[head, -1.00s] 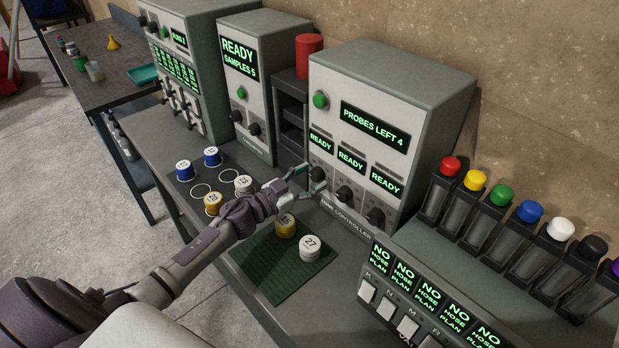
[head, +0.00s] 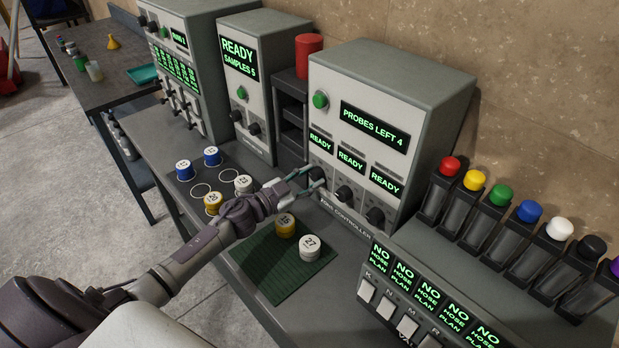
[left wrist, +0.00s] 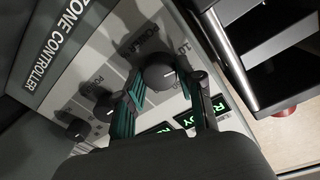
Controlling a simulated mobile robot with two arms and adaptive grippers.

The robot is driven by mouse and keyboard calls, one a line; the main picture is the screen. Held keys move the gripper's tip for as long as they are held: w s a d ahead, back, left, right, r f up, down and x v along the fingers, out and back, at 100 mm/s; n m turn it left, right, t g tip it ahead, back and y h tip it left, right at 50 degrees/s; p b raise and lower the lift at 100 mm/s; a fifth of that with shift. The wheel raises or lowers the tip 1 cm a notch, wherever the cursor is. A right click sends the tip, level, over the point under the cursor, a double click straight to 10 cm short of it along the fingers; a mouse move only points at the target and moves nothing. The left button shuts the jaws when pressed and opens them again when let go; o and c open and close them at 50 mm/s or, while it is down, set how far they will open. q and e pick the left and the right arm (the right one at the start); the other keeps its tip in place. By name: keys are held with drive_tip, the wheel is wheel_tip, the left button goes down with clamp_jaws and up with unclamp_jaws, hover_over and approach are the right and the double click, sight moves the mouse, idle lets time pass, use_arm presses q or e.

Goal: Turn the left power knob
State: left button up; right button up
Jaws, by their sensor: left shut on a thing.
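The zone controller (head: 392,130) is a grey box with a "PROBES LEFT 4" screen and a row of black power knobs under three "READY" screens. The left power knob (left wrist: 158,74) shows in the left wrist view, round and black with a white mark. My left gripper (left wrist: 166,88) has its teal-lined fingers on either side of this knob and is shut on it. In the head view my left gripper (head: 311,181) is at the controller's lower left, and its fingers partly cover the knob (head: 318,174). My right gripper is not in view.
The middle knob (head: 344,193) and right knob (head: 375,215) stand close by. A dark shelf unit (head: 292,120) is just left of the controller. Numbered yellow and white cups (head: 310,248) stand on a green mat (head: 270,280) below my arm.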

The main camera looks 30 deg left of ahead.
use_arm(q)
drive_tip(key=m, duration=0.6)
drive_tip(key=shift+m, duration=0.3)
idle(0.4)
drive_tip(key=o, duration=1.1)
drive_tip(key=shift+o, duration=0.2)
drive_tip(key=v, duration=1.2)
drive_tip(key=shift+r, duration=0.25)
